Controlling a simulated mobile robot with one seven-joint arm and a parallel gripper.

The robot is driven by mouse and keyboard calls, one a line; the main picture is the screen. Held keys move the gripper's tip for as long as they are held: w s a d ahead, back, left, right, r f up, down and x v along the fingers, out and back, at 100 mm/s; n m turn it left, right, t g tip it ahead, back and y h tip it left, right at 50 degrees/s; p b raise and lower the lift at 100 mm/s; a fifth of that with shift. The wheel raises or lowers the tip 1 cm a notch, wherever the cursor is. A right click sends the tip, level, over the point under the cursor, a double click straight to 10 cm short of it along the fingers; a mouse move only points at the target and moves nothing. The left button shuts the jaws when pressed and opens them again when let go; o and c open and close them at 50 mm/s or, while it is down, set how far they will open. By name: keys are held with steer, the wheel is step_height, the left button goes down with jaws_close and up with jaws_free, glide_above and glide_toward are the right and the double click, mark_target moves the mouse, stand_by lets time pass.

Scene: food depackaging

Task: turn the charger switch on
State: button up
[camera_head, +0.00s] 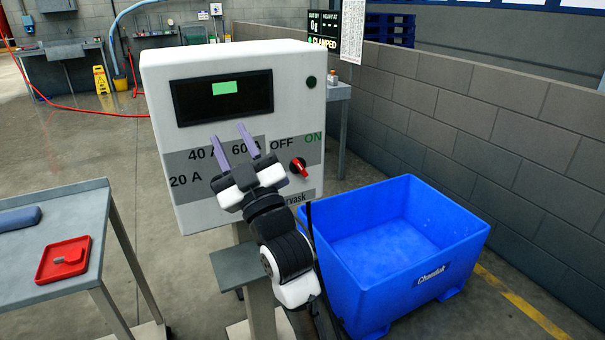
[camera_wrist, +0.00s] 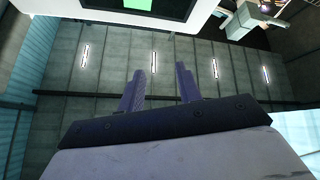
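The charger (camera_head: 290,95) is a white box with a dark screen (camera_head: 222,97) showing a green patch. Its red switch (camera_head: 299,168) sits at the lower right of the panel, below the printed OFF and ON labels; the handle is tilted, and its exact setting is hard to tell. My gripper (camera_head: 235,138) is in front of the panel, left of the switch and apart from it, covering part of the 40 A and 60 A labels and what lies below. Its two purple fingers are spread with nothing between them. In the wrist view the open fingers (camera_wrist: 160,88) show, with the screen (camera_wrist: 140,8) at the top edge.
A blue bin (camera_head: 395,245) stands on the floor at the right, close to my arm. A grey table (camera_head: 75,210) at the left holds a red tray (camera_head: 50,272) and a blue item (camera_head: 18,219). A block wall (camera_head: 480,120) runs along the right.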

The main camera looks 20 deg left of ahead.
steer(key=w+d+f+m+h, duration=0.1)
steer(key=w+d+f+h, duration=0.45)
steer(key=w+f, duration=0.5)
steer(key=g+h, duration=0.2)
glide_toward(302, 169)
steer(key=shift+t, duration=0.3)
steer(key=p+x, duration=0.4)
steer(key=x, duration=0.5)
steer(key=shift+a+f, duration=0.15)
steer(key=shift+a, duration=0.15)
jaws_close()
